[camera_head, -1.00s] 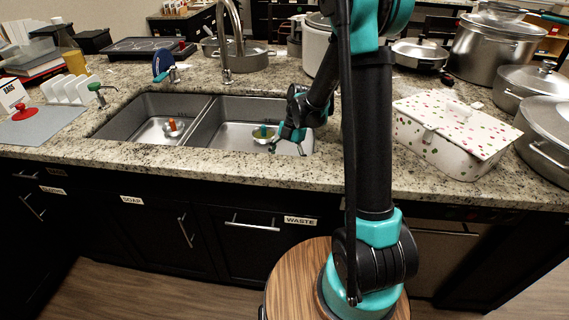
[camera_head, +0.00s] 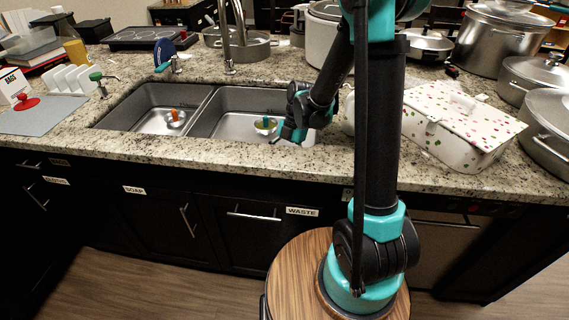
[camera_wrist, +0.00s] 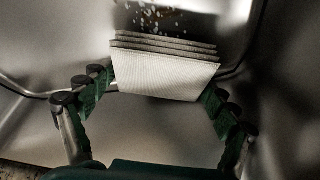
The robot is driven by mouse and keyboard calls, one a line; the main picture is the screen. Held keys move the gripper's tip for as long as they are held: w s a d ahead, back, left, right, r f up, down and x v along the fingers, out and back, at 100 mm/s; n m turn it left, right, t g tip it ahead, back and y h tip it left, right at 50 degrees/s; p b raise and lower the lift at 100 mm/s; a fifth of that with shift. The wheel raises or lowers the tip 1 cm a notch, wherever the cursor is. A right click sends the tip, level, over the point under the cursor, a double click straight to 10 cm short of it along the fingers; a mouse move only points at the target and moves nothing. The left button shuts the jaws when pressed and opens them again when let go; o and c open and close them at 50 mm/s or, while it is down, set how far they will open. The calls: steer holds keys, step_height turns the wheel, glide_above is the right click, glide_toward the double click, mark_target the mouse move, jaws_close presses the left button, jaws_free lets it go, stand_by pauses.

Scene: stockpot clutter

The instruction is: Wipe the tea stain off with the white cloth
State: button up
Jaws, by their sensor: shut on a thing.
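The white cloth (camera_wrist: 166,76) shows in the wrist view as a folded stack of pale layers between my fingers. My gripper (camera_wrist: 160,98) is shut on it, with a dark green finger on each side. In the head view my gripper (camera_head: 288,138) is at the front right of the right sink basin, and the cloth is not distinguishable there. Beyond the cloth, the wrist view shows a dark brownish patch (camera_wrist: 178,20) with pale specks on grey metal. I cannot tell whether this is the tea stain.
A small bowl (camera_head: 265,126) with a teal-topped thing is in the right basin (camera_head: 225,124), close to my gripper. An orange-topped thing (camera_head: 175,117) is in the left basin. The tap (camera_head: 227,45) stands behind. A spotted white box (camera_head: 465,125) is to the right.

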steer(key=shift+s, duration=0.4)
steer(key=shift+r, duration=0.7)
steer(key=shift+a+r, duration=0.1)
steer(key=shift+r, duration=2.2)
steer(key=shift+r, duration=1.45)
steer(key=shift+r, duration=0.1)
